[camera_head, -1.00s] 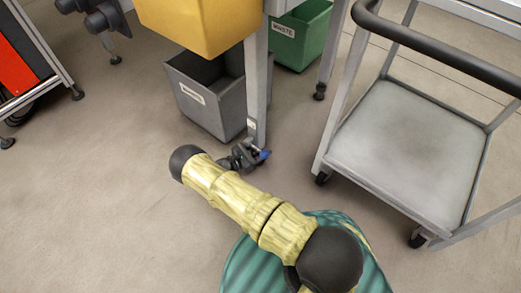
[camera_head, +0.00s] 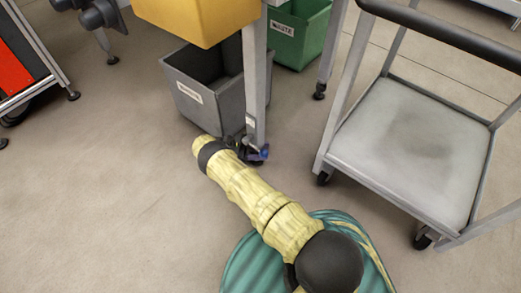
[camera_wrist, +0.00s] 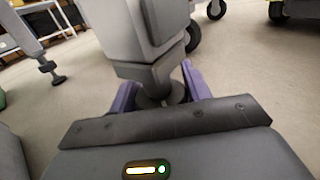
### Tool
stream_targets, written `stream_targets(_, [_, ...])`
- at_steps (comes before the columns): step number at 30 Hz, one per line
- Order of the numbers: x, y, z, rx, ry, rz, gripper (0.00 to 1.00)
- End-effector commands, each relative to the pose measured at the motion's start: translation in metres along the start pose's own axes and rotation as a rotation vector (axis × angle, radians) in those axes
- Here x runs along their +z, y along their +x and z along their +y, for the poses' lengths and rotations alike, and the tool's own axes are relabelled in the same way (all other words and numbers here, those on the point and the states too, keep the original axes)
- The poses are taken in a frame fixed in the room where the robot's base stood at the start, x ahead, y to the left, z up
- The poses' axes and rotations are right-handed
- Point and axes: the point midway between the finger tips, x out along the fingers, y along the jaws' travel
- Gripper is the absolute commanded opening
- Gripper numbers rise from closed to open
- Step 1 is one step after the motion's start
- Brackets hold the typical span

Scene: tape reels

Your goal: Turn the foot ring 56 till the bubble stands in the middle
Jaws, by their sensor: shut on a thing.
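The foot ring (camera_wrist: 164,101) shows in the wrist view at the bottom of a grey table leg (camera_wrist: 148,76), partly hidden by the dark front edge of my gripper. My gripper (camera_wrist: 162,92) is shut on it, one bluish-purple finger on each side. In the head view my gripper (camera_head: 258,153) is low at the foot of the same leg (camera_head: 255,85), mostly behind my arm, and the ring cannot be made out. No number is readable on the ring. No bubble or level shows in either view.
A grey bin (camera_head: 205,95) stands just left of the leg, under a yellow box (camera_head: 195,20). A green waste bin (camera_head: 300,40) is behind. A wheeled trolley (camera_head: 405,150) stands close on the right.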

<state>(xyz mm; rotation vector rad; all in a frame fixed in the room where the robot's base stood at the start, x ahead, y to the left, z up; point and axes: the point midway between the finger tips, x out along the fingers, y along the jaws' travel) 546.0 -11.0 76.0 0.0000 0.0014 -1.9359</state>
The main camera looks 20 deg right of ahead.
Motion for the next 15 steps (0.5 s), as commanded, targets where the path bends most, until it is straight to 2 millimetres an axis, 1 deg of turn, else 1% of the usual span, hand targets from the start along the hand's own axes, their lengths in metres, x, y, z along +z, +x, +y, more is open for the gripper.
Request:
stream_targets(6, [-0.0006,-0.0005,-0.0009,-0.054,0.0,0.002,0.25])
stream_targets(15, [-0.0002,-0.0007,-0.0015,-0.069,0.0,-0.001,0.25])
